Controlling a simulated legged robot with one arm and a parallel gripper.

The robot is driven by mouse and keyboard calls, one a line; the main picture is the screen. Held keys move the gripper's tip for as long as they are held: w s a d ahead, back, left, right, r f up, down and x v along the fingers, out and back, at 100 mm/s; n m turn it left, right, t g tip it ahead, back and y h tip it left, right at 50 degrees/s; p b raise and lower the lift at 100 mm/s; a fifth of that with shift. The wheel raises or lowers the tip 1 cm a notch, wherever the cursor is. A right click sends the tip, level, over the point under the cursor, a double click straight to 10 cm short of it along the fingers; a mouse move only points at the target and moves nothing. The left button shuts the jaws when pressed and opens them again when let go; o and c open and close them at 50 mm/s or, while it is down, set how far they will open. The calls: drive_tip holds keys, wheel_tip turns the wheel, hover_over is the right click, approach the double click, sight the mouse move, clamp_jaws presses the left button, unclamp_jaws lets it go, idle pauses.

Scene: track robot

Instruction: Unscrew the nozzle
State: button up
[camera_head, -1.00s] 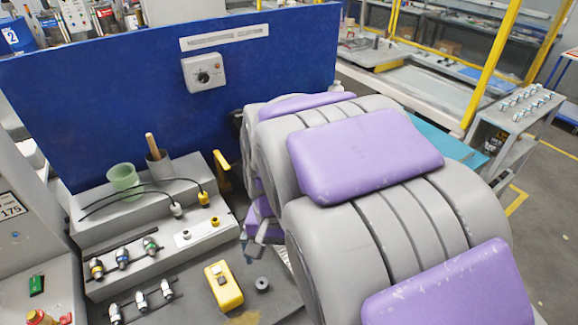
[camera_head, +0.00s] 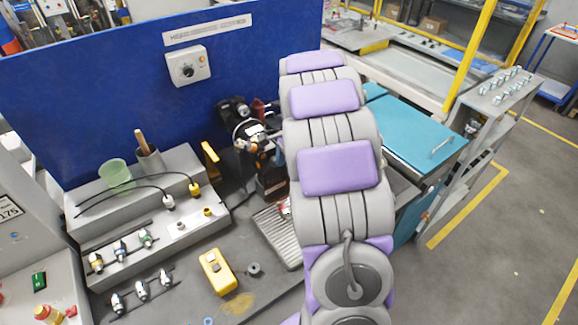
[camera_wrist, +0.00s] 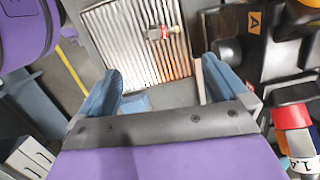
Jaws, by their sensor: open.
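My gripper (camera_wrist: 162,82) is open and empty in the wrist view, its two blue-grey fingers spread wide. Beyond them lies a ribbed metal plate (camera_wrist: 128,45), which also shows in the head view (camera_head: 275,238). A small metal fitting with a red part (camera_wrist: 158,33) lies on the plate, ahead of and apart from the fingers. It may be the nozzle, but I cannot tell for sure. In the head view my gripper is hidden behind my grey and purple arm, and the fitting is partly hidden at the arm's edge (camera_head: 284,208).
A black device (camera_head: 248,130) stands behind the plate; black parts (camera_wrist: 262,50) fill the wrist view's right side. Several fittings (camera_head: 120,250) sit on a grey stepped rack (camera_head: 190,235) at left. A yellow box (camera_head: 218,272) and dark ring (camera_head: 254,269) lie on the bench.

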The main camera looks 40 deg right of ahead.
sight(284, 208)
drive_tip(key=f+b, duration=0.1)
drive_tip(key=f, duration=0.4)
drive_tip(key=a+f+b, duration=0.1)
drive_tip(key=f, duration=0.4)
drive_tip(key=a+f+b, duration=0.1)
drive_tip(key=f, duration=0.4)
drive_tip(key=shift+w+f, duration=0.1)
drive_tip(key=shift+f, duration=0.75)
drive_tip(key=c, duration=1.1)
